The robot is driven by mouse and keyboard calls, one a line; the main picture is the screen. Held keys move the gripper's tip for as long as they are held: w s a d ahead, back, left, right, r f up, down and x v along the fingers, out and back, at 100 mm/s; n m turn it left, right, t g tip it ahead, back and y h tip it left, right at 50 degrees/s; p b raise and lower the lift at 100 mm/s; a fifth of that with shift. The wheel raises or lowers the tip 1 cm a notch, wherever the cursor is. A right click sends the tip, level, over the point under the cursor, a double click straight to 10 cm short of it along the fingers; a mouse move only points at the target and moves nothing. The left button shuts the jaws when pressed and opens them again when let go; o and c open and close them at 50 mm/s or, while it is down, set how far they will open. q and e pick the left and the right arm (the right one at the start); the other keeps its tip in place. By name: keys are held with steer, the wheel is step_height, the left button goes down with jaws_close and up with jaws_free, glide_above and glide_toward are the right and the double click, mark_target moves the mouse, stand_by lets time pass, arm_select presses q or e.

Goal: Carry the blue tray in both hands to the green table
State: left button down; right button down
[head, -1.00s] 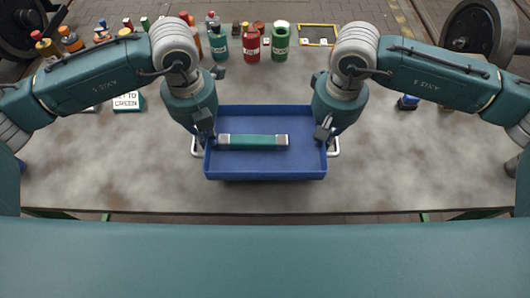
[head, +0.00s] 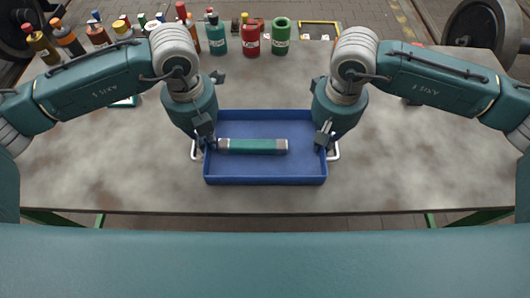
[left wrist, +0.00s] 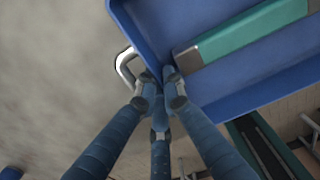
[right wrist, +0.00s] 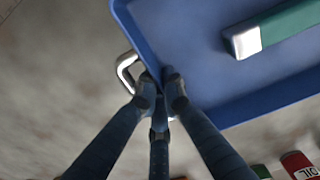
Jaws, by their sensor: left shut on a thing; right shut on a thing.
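The blue tray (head: 265,178) is level in the middle of the head view, over the grey worktop. A green bar with silver ends (head: 252,146) lies in it. My left gripper (head: 208,145) is shut at the tray's left end, by a silver handle (left wrist: 126,66). My right gripper (head: 325,147) is shut at the right end, by the other silver handle (right wrist: 126,70). The fingers partly hide where they grip, so whether they pinch handle or wall is unclear. No separate green table can be made out. The gap under the tray cannot be judged.
The grey worktop (head: 420,180) has green legs (head: 470,216). Several bottles stand at its back left; a red can (head: 251,38) and a green can (head: 280,36) stand behind the tray. Dark wheels (head: 483,28) lie beyond. The worktop's front is clear.

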arm_select(q)
steer(key=c, duration=1.9)
jaws_free()
arm_select(e)
steer(key=c, duration=1.9)
jaws_free()
steer(key=shift+r, duration=0.2)
arm_select(q)
step_height(320, 180, up, 12)
arm_select(e)
step_height(320, 180, up, 12)
steer(key=shift+f, duration=0.2)
arm_select(q)
steer(key=shift+s, duration=0.1)
arm_select(e)
steer(key=shift+s, duration=0.1)
